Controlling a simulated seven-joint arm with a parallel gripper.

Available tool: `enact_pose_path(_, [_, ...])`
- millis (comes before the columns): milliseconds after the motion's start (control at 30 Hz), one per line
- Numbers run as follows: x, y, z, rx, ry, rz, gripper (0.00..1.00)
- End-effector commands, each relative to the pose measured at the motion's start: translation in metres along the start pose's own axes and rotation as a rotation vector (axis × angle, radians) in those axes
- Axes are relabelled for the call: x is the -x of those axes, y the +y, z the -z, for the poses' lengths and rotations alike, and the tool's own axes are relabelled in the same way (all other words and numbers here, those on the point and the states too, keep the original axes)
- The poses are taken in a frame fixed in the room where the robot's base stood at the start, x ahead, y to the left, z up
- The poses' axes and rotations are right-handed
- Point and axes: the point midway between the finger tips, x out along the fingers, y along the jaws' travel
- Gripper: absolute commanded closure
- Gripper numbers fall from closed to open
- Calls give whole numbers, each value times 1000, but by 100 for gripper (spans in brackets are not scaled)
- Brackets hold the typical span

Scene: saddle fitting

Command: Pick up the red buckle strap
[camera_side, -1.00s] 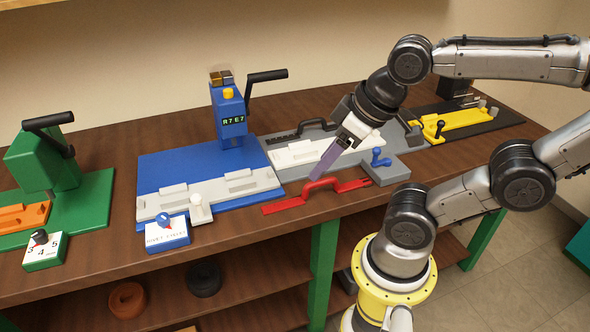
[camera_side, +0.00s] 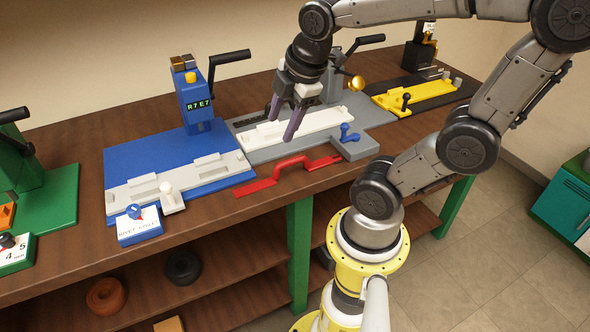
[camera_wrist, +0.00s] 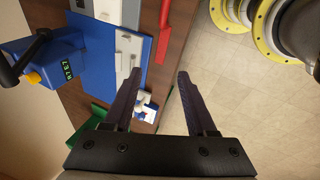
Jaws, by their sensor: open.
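The red buckle strap (camera_side: 290,172) lies near the front edge of the bench, in front of the grey station, with a raised part in its middle. In the wrist view part of the red strap (camera_wrist: 165,16) shows at the top, beyond the fingertips. My gripper (camera_side: 284,124) is open and empty, with two purple-grey fingers. In the side view it hangs above the grey station and the white fixture, higher than the strap and apart from it. In the wrist view my open fingers (camera_wrist: 160,75) spread at the centre.
The blue press (camera_side: 196,98) stands left, with a labelled dial box (camera_side: 140,226) in front. The grey station has a white fixture (camera_side: 290,128) and a blue lever (camera_side: 348,134). A yellow fixture (camera_side: 425,94) sits right. Bare bench (camera_side: 220,212) lies left of the strap.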

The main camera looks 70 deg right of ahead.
Motion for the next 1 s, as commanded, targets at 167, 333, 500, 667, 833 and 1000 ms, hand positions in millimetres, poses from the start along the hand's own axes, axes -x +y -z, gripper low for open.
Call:
enact_pose_path(167, [-32, 22, -48, 11, -105, 101, 43])
enact_pose_path(333, [-43, 21, -73, -89, -142, 148, 43])
enact_pose_path(500, [-54, 19, -79, -110, -149, 154, 43])
enact_pose_path(667, [-82, 13, -83, -110, -149, 158, 43])
enact_pose_path(833, [-111, 9, -87, -109, -149, 155, 43])
enact_pose_path(1000, [-126, 7, -89, -108, -148, 151, 43])
